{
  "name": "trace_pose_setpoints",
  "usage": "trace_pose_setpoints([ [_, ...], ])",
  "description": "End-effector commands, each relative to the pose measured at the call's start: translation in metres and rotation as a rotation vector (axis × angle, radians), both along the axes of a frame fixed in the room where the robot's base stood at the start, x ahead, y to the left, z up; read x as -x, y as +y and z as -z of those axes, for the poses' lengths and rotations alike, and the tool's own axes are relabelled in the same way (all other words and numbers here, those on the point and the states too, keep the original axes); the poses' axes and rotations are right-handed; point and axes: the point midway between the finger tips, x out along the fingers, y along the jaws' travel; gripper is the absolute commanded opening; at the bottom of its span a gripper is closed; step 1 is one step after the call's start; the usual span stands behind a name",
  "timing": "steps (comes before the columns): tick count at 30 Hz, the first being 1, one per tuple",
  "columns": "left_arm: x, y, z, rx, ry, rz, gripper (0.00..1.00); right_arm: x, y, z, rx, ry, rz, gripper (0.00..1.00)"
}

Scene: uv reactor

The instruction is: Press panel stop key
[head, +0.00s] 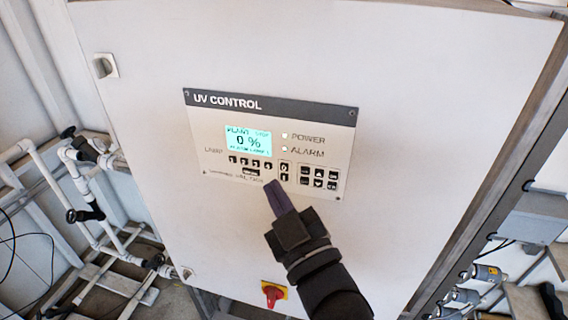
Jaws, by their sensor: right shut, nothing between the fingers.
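The UV CONTROL panel (225,118) is a grey plate with a dark title strip on the front of a white cabinet. Its lit display (248,141) shows "0 %", with small text above that is hard to read. Black keys sit below the display. A separate pair of stacked keys (284,171) is right of the numbered lamp keys, its lower key seeming to bear a 0. My right gripper (271,185) is shut and empty, its fingertips just below and left of that pair. I cannot tell whether it touches the panel. My left gripper is out of view.
A block of arrow and function keys (319,178) lies to the right on the panel. A red rotary switch (272,293) on yellow sits low on the cabinet (160,60). White pipes (90,180) stand at left. A grey box (535,218) is at right.

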Motion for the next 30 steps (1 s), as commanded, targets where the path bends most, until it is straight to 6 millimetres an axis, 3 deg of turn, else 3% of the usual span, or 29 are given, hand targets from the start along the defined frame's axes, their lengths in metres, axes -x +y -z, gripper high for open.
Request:
trace_pose_setpoints([
  [10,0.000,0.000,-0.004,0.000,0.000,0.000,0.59,0.029,0.009,-0.001,-0.002,0.001,-0.001,0.00],
  [30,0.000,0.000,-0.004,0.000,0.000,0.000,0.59,0.030,0.010,0.000,0.000,0.000,0.001,0.00],
])
